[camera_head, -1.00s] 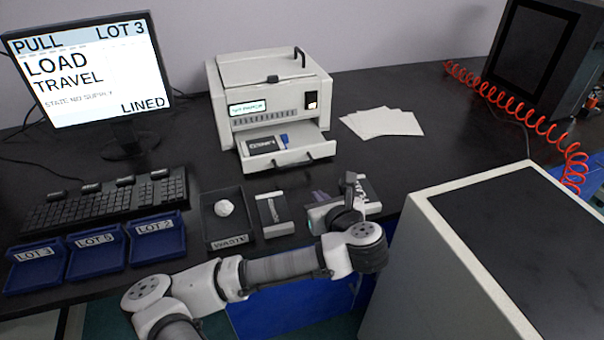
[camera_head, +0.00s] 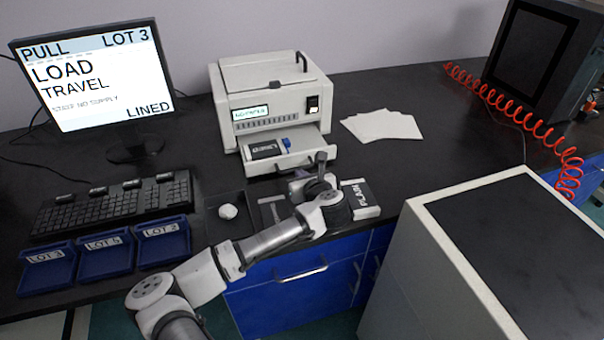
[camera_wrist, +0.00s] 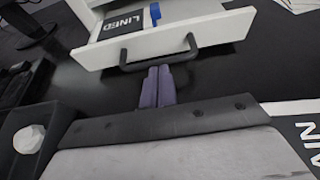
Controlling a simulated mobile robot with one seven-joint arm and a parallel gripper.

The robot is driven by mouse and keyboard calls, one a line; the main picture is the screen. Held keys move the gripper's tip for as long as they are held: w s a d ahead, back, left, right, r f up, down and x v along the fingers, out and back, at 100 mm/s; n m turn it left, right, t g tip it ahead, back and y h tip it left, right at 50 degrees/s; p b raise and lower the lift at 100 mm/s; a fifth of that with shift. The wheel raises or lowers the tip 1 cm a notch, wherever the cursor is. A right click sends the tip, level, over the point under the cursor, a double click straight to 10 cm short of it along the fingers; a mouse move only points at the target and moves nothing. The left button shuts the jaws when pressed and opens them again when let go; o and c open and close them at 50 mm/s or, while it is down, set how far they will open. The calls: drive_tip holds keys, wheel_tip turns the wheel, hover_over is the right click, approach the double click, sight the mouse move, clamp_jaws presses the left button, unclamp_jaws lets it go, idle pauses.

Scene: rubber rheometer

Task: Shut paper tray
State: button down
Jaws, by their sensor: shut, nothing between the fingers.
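The paper tray (camera_head: 308,155) is a white drawer pulled out of the front of the white printer (camera_head: 262,95). It holds a dark pack marked LINED (camera_wrist: 124,24) and a small blue piece (camera_wrist: 155,13). The tray's dark bar handle (camera_wrist: 160,58) crosses its front face in the wrist view. My gripper (camera_wrist: 157,72) is shut and empty, its purple fingertips at or just below the handle; I cannot tell whether they touch it. In the head view my wrist covers part of the counter before the tray.
A PLAIN pack (camera_head: 359,196) lies right of my wrist. A dark bin with a crumpled white ball (camera_head: 228,211) stands left. White sheets (camera_head: 382,125) lie right of the printer. A monitor (camera_head: 95,80), keyboard (camera_head: 112,205) and blue lot trays (camera_head: 105,255) fill the left.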

sight(287, 143)
drive_tip(key=shift+w, duration=0.1)
drive_tip(key=w+a, duration=0.1)
drive_tip(key=w, duration=0.3)
drive_tip(key=w+a, duration=0.2)
drive_tip(key=w, duration=0.3)
drive_tip(key=w+a+b, duration=0.1)
drive_tip(key=w, duration=0.4)
drive_tip(key=shift+a, duration=0.3)
drive_tip(key=shift+r, duration=0.2)
drive_tip(key=shift+r, duration=0.1)
